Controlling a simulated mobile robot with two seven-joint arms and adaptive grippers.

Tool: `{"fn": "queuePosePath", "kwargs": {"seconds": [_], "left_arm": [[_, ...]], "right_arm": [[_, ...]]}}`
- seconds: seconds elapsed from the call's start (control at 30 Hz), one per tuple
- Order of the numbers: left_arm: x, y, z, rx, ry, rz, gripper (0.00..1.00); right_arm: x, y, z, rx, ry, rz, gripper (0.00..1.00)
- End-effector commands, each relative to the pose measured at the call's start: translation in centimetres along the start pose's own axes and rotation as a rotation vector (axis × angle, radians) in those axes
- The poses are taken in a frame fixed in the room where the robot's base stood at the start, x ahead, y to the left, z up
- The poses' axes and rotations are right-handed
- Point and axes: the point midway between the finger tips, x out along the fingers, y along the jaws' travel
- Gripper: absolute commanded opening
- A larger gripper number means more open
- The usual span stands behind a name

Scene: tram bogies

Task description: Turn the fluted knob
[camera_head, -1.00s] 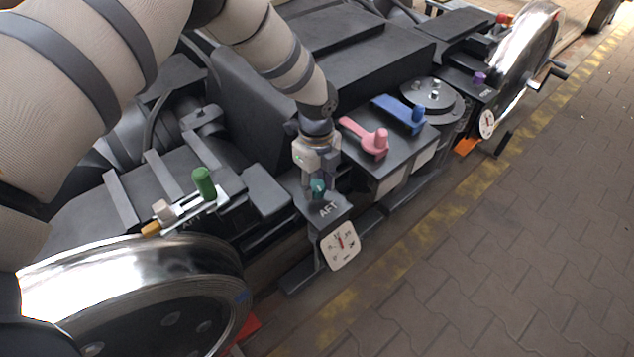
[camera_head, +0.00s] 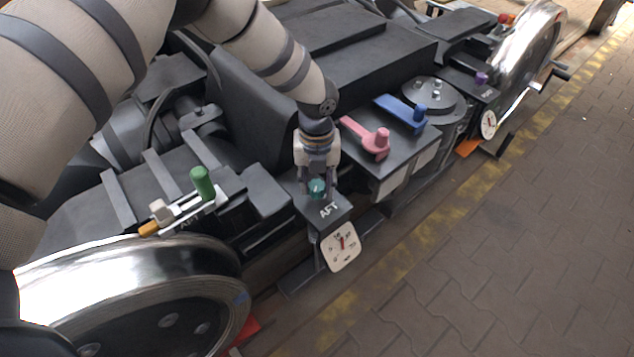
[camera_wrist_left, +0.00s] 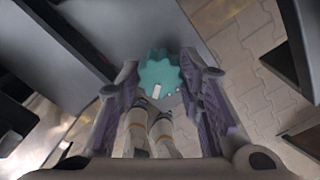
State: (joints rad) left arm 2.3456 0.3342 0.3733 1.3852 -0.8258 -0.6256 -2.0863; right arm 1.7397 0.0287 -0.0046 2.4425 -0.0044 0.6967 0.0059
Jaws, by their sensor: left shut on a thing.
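The fluted knob (camera_head: 317,187) is teal and stands on a dark box whose top is marked AFT, in the middle of the head view. In the left wrist view the fluted knob (camera_wrist_left: 160,75) shows its toothed rim and a pale mark on top. My left gripper (camera_head: 317,182) comes down on it from above, and its fingers (camera_wrist_left: 160,85) lie on either side of the knob, shut on it. A white dial (camera_head: 341,247) with a red pointer is on the front of the box; the pointer stands nearly upright. My right gripper is not in view.
A green handle (camera_head: 203,183) stands to the left above a shiny wheel (camera_head: 130,275). Pink (camera_head: 377,142) and blue (camera_head: 405,110) levers stand close to the right of my left gripper. A purple knob (camera_head: 481,78) is farther right. The paved floor (camera_head: 500,230) is clear.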

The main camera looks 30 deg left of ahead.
Motion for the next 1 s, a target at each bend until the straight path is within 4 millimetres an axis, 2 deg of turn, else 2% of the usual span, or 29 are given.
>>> {"fn": "queuePosePath", "kwargs": {"seconds": [0.63,0.67,0.7,0.73,1.0], "left_arm": [[0.05,0.06,-0.05,0.041,0.001,0.001,0.06],[0.05,0.06,-0.05,0.041,0.001,0.001,0.40],[0.05,0.06,-0.04,0.041,0.001,0.001,0.49],[0.05,0.05,-0.04,0.041,0.001,0.001,0.54],[-0.04,0.02,0.00,0.041,0.000,0.000,0.54]], "right_arm": [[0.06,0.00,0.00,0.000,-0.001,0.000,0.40],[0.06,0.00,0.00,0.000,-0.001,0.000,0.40],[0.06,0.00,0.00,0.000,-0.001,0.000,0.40],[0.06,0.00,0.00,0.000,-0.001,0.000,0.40],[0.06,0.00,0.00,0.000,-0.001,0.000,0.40]]}}
